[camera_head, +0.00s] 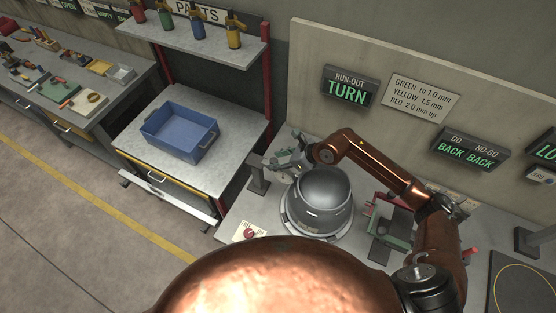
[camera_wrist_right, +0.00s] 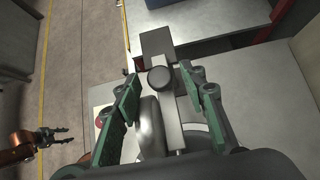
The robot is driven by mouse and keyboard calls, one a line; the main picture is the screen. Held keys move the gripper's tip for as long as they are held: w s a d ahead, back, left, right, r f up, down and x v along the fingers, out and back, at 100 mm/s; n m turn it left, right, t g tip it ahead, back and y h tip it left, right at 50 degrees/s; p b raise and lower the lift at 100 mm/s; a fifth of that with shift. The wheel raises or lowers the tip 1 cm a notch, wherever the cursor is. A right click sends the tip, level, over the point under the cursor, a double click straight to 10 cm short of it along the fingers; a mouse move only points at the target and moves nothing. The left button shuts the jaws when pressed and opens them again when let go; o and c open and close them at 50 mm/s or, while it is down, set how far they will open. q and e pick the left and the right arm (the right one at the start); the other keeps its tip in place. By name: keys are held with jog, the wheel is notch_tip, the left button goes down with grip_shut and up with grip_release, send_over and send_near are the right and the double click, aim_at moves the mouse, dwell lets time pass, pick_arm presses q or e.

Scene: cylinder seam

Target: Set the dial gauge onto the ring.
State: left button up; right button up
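The ring is the grey metal cylinder (camera_head: 325,197) on a round pale base on the bench; its curved wall (camera_wrist_right: 152,130) shows in the right wrist view. A grey post (camera_head: 258,181) stands left of it, and the swing arm with the dark round gauge (camera_wrist_right: 160,78) reaches from it toward the cylinder. My right gripper (camera_wrist_right: 165,100) has its green fingers apart, one on either side of the gauge arm, with gaps visible. In the head view it (camera_head: 286,160) is at the cylinder's upper left. My left gripper (camera_wrist_right: 62,135) appears in the right wrist view, away over the floor, fingers apart.
A run-out sign (camera_head: 349,87) reads TURN, beside a tolerance card (camera_head: 420,98). A red knob (camera_head: 250,233) sits on the bench's front left. A green and grey fixture (camera_head: 392,228) stands right of the cylinder. A blue bin (camera_head: 178,133) is on the left table.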

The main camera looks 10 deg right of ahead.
jog(key=v, duration=1.2)
